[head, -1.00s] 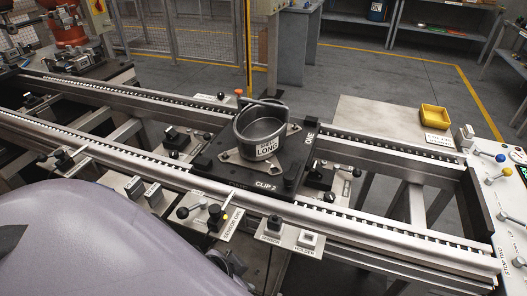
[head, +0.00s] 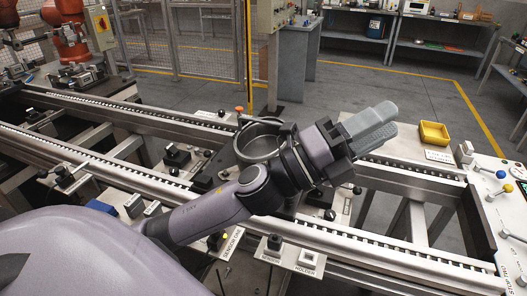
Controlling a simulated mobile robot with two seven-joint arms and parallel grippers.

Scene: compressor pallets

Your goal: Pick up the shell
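The shell (head: 257,146) is a round, open-topped dark grey metal pot. It sits on the black pallet (head: 212,167) on the conveyor. My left arm crosses in front of it and hides most of its front, including its label. My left gripper (head: 388,120) is beyond the shell to the right, above the far rail, with grey fingers pointing right. The fingers lie close together in this view, and I cannot tell whether they are open or shut. My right gripper is not in view.
The conveyor's metal rails (head: 110,107) run across the view. A yellow bin (head: 434,133) stands on a plate at the right, near a control panel (head: 504,190) with coloured knobs. An orange robot (head: 68,40) stands at the far left.

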